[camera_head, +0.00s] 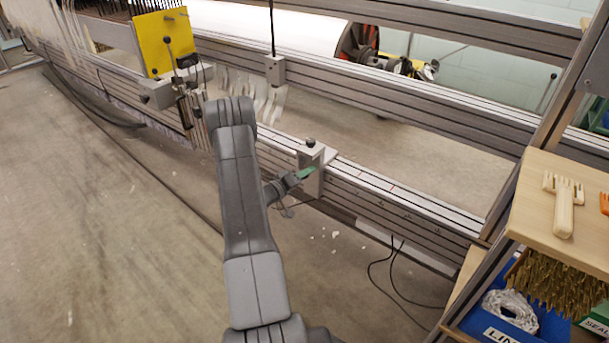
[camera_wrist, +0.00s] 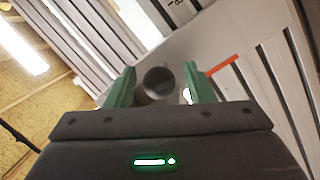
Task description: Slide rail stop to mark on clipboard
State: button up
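The rail stop (camera_head: 311,158) is a light grey block with a black knob on top, seated on the lower rail (camera_head: 400,206). My gripper (camera_head: 304,174) is at its front face; one green finger shows there. In the wrist view my gripper (camera_wrist: 158,78) has its two green fingers apart. A dark round part (camera_wrist: 157,85), apparently of the stop, lies between them, with a gap visible on each side. A red line (camera_wrist: 222,65) crosses the pale surface to the right. I cannot make out a clipboard for certain.
A yellow panel (camera_head: 160,42) with rods stands at the rail's left. Another grey block (camera_head: 275,70) sits on the rail behind. A wooden shelf (camera_head: 525,200) with a wooden comb (camera_head: 563,205) stands at the right. Rail to the right of the stop is clear.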

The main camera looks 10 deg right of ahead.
jog(key=shift+a, duration=0.1)
jog(key=p+v, duration=0.3)
jog(key=v, duration=1)
jog(key=shift+s+a, duration=0.25)
jog(key=b+x, duration=0.3)
jog(key=x, duration=1.1)
jog(key=shift+s+a, duration=0.1)
jog(key=shift+a, duration=0.05)
